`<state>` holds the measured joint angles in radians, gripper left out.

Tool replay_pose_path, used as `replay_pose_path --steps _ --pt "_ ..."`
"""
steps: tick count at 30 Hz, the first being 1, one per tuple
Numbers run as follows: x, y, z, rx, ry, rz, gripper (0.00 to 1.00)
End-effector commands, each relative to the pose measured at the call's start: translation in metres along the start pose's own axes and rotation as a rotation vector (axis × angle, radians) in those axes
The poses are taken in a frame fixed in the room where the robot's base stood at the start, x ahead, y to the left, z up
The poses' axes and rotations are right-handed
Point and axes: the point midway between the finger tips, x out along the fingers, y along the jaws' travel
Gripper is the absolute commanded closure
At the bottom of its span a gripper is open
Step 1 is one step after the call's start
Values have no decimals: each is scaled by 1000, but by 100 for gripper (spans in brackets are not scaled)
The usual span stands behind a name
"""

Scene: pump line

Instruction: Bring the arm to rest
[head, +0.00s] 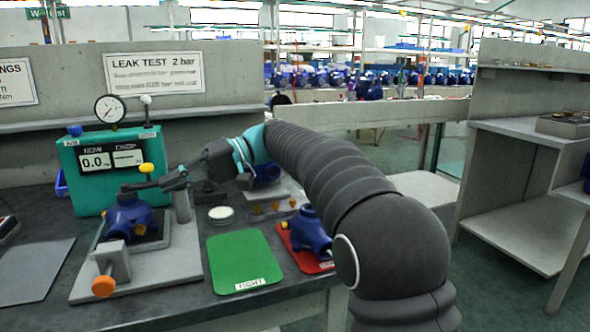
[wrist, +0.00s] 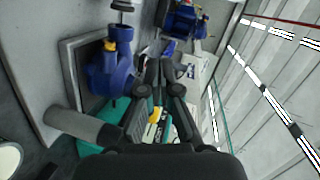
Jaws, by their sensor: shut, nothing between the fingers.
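My arm reaches from the lower right of the head view across the bench. My gripper (head: 150,185) is at its far end, held sideways in front of the teal leak tester (head: 95,205). It is shut and empty. A blue pump housing (head: 130,215) sits on the grey test fixture (head: 185,258), just below the gripper. In the wrist view the gripper fingers (wrist: 158,68) come together, with the blue housing (wrist: 108,72) to their left. A yellow knob (head: 147,168) shows close above the gripper. I cannot tell whether the gripper touches anything.
A green mat (head: 243,262) marked TIGHT lies empty. A red mat (head: 303,262) bears another blue housing (head: 310,230), partly behind my arm. A white round lid (head: 221,213) and a further blue housing (head: 266,174) are near my forearm. A grey mat (head: 32,268) at left is bare.

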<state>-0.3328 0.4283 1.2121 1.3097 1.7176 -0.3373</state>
Motion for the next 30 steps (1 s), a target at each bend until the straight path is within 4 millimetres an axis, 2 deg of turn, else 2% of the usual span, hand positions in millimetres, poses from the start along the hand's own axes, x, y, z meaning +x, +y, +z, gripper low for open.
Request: replay_pose_path --steps 11,17,23,30 --pt "-18 6 29 67 65 152 100" --pt "-36 15 59 120 123 282 100" --pt "-64 34 116 193 218 499 100" --pt "-102 66 201 266 339 782 100"
